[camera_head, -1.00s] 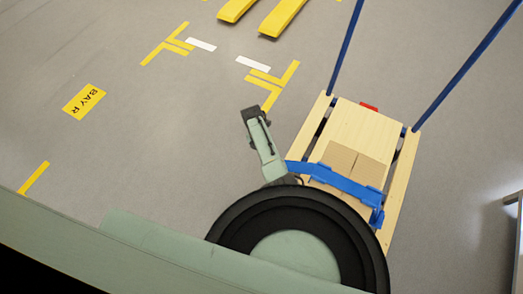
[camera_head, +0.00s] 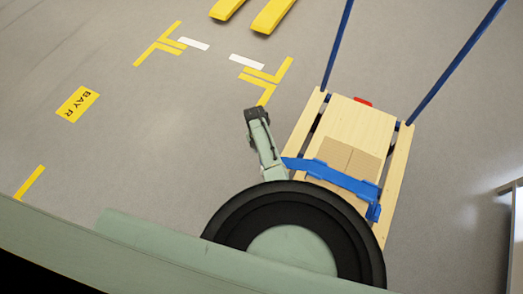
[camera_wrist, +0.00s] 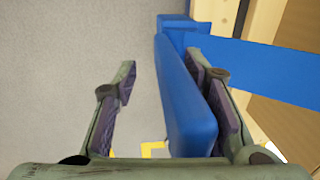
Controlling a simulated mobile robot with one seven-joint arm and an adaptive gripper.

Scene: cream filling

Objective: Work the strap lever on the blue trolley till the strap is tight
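The trolley (camera_head: 394,185) has a pale wooden deck and blue uprights. A blue strap (camera_head: 345,180) runs across a cardboard box (camera_head: 352,158) on the deck. The strap also shows in the wrist view (camera_wrist: 275,68), running right from a blue mount at the deck's edge. The blue strap lever (camera_wrist: 188,105) reaches from that mount toward my wrist. My gripper (camera_wrist: 160,72) is open around the lever. The right finger is close against the lever; I cannot tell if they touch. The left finger stands clear, with floor showing between. In the head view my arm hides the lever's end.
Yellow floor markings and a BAY R sign (camera_head: 77,104) lie on the open grey floor at left. Two yellow bars (camera_head: 271,16) are at the top. A pale-topped piece of furniture (camera_head: 515,225) stands at the right edge. A small red thing (camera_head: 362,101) sits at the deck's far end.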

